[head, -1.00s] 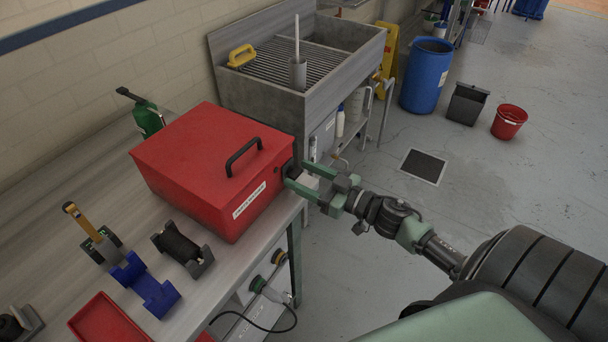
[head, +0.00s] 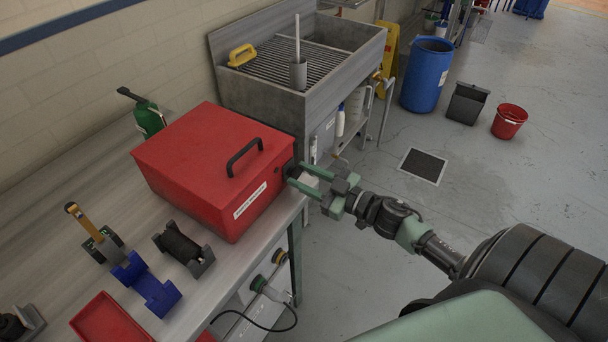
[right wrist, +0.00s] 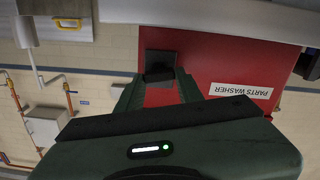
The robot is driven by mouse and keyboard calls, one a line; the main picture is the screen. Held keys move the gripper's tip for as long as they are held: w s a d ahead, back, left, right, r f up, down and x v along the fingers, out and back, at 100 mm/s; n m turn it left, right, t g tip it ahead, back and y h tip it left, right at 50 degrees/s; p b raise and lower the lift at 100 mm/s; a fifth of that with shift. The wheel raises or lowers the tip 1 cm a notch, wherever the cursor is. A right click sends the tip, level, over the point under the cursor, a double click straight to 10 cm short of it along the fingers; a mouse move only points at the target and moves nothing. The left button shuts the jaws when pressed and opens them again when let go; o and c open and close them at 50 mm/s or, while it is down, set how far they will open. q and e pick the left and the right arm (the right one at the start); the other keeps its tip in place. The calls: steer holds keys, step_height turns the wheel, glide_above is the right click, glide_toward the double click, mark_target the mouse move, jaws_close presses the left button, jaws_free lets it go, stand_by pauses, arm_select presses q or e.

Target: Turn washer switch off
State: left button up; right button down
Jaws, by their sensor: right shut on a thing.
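The red parts washer (head: 205,160) stands on the bench with its lid closed; its "PARTS WASHER" label shows upside down in the right wrist view (right wrist: 240,92). Its black switch (right wrist: 160,64) sits on a dark square plate on the washer's red side; in the head view the switch (head: 289,169) is partly hidden by my fingers. My right gripper (head: 297,174) is at the switch, its two green fingers (right wrist: 160,77) either side of the knob and shut on it. The knob's exact angle is hard to read. My left gripper is not in view.
A grey sink (head: 300,70) stands behind the washer. A green can (head: 149,118), a black roll holder (head: 183,248), blue blocks (head: 147,283) and a red tray (head: 108,322) lie on the bench. The floor right of the bench is open around a drain grate (head: 423,165).

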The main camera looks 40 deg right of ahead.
steer(key=n, duration=0.3)
steer(key=shift+a+n, duration=0.1)
steer(key=shift+n, duration=0.3)
steer(key=n, duration=0.3)
steer(key=shift+f+n, duration=0.15)
steer(key=shift+n, duration=0.15)
steer(key=n+b, duration=0.1)
steer(key=n, duration=0.2)
steer(key=shift+f+n, duration=0.1)
steer(key=shift+n, duration=0.2)
steer(key=shift+s+a+n+b, duration=0.1)
steer(key=shift+n+b, duration=0.5)
steer(key=shift+n, duration=1.6)
steer(key=c, duration=0.9)
jaws_free()
